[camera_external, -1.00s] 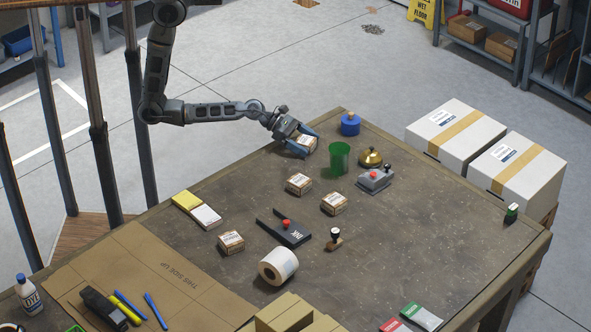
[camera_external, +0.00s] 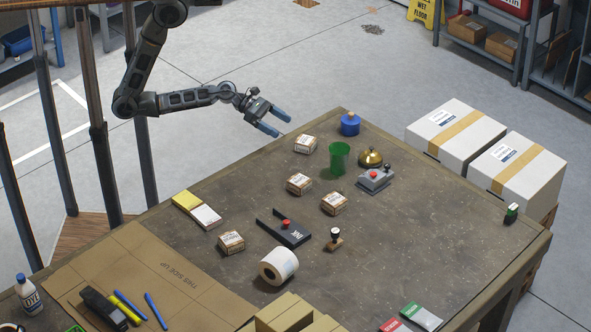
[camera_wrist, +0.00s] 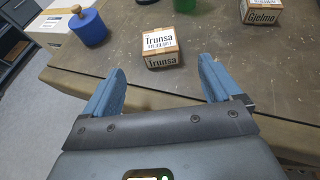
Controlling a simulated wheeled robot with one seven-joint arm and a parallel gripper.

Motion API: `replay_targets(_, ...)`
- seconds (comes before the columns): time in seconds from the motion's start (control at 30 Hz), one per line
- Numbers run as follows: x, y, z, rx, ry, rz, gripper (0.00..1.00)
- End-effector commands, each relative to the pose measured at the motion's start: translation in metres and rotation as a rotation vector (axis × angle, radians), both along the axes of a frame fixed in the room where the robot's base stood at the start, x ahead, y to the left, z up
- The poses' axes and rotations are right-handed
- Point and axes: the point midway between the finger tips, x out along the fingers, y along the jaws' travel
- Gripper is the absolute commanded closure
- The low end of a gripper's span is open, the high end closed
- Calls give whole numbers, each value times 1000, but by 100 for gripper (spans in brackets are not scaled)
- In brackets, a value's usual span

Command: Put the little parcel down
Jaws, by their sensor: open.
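A little parcel (camera_external: 306,144), a small brown box with a white label, rests on the table near its back left edge, left of the green cup. In the wrist view this parcel (camera_wrist: 161,47) reads "Trunsa" and stands upright just beyond the fingertips. My gripper (camera_external: 276,122) is open and empty, apart from the parcel, to its left and beyond the table edge. Its two blue fingers (camera_wrist: 162,78) are spread wide in the wrist view. Other similar parcels (camera_external: 299,184) stand on the table, one of them labelled "Gjelmo" (camera_wrist: 262,13) in the wrist view.
A green cup (camera_external: 339,158), a blue round object (camera_external: 350,125), a brass bell (camera_external: 370,157) and a grey device with a red button (camera_external: 374,180) stand near the parcel. The right part of the table is mostly clear.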

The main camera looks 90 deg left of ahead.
Motion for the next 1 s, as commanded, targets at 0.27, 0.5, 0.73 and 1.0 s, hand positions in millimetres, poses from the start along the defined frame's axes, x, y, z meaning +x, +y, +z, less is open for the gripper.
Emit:
replay_targets(0.27, -6, 3, 3, 2, -2, 0, 9)
replay_targets(0.5, -22, 7, -3, 150, -36, -20, 9)
replay_targets(0.73, -80, 25, -9, 787, -172, -155, 9)
replay_targets(1.0, -150, 43, 16, 1649, -325, -445, 9)
